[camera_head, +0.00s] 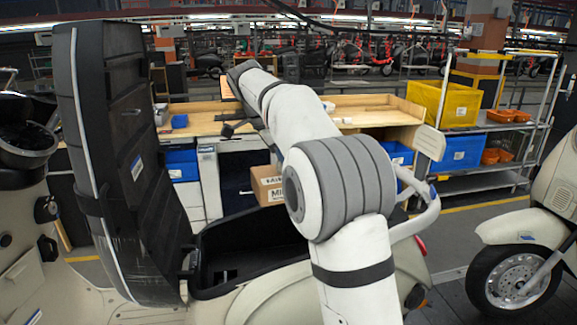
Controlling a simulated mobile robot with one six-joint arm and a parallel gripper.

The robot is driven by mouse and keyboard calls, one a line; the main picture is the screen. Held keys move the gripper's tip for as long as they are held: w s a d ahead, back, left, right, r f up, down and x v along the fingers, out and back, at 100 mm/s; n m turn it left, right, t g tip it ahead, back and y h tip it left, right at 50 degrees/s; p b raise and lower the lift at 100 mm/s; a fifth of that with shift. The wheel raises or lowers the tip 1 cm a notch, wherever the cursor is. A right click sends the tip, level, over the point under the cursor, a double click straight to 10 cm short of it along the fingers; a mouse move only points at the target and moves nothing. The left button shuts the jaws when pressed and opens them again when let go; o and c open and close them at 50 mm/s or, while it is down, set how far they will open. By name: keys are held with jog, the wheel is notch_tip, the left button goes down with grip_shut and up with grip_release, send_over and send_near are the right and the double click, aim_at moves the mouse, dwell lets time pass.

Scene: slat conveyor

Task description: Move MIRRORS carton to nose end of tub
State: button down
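The brown MIRRORS carton (267,186) shows in the middle of the head view, just above the tub's far edge. Its right part is hidden behind my arm, and only the start of the printed name is readable on its faces. I cannot tell whether it rests in the tub or stands behind it. The black tub (215,262) lies open in the scooter body, its right part covered by my arm. My arm rises across the picture toward the upper left. Dark parts of my gripper (238,128) seem to show past it, above and left of the carton; its fingers are unclear.
The raised black seat (125,160) stands upright at the tub's left. A wooden workbench (375,112) is behind. A shelf rack with a yellow bin (445,103) and a blue bin (458,152) stands right. Another scooter (525,235) is at the right edge.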

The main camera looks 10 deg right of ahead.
aim_at(252, 183)
jog(key=s+a+f+n+t+y+p, duration=0.1)
jog(key=a+f+n+t+y+p, duration=0.15)
jog(key=a+n, duration=0.6)
jog(key=a+f+n+t+y+p, duration=0.1)
jog(key=a+n+y+p, duration=0.15)
jog(key=a+n, duration=0.6)
notch_tip(252, 183, down, 23)
jog(key=b, duration=1.5)
jog(key=shift+a+r+h+b, duration=0.2)
jog(key=shift+a+h+b, duration=0.1)
jog(key=shift+a, duration=0.1)
jog(key=shift+f+b, duration=0.25)
jog(key=shift+b, duration=0.05)
jog(key=shift+f, duration=0.35)
jog(key=c, duration=1.4)
grip_release()
